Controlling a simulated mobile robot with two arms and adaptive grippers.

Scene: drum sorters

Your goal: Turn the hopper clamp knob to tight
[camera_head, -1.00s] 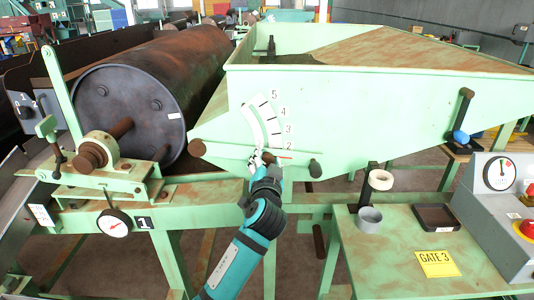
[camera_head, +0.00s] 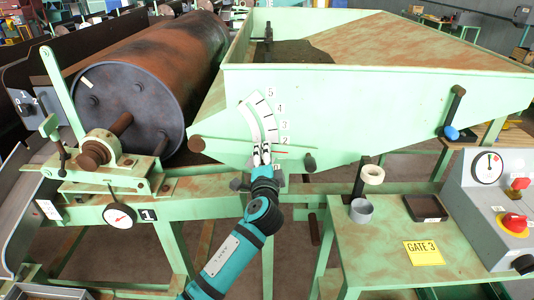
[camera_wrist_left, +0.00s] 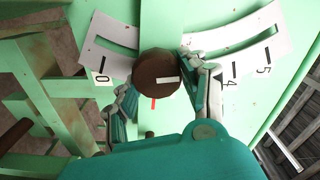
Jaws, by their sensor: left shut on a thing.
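The hopper clamp knob is a round brown knob (camera_wrist_left: 158,70) with a white line on its face, in the middle of the left wrist view. It sits at the slotted white scale plate on the green hopper (camera_head: 370,115). My left gripper (camera_head: 262,150) is at the lower part of the scale (camera_head: 259,112) in the head view and hides the knob there. In the left wrist view my left gripper's fingers (camera_wrist_left: 163,88) are on both sides of the knob, shut on it. A red pointer mark (camera_wrist_left: 153,103) shows just below the knob. My right gripper is not in view.
A rusty drum (camera_head: 130,110) lies left of the hopper. A brown-ended rod (camera_head: 309,162) sticks out right of my left gripper.

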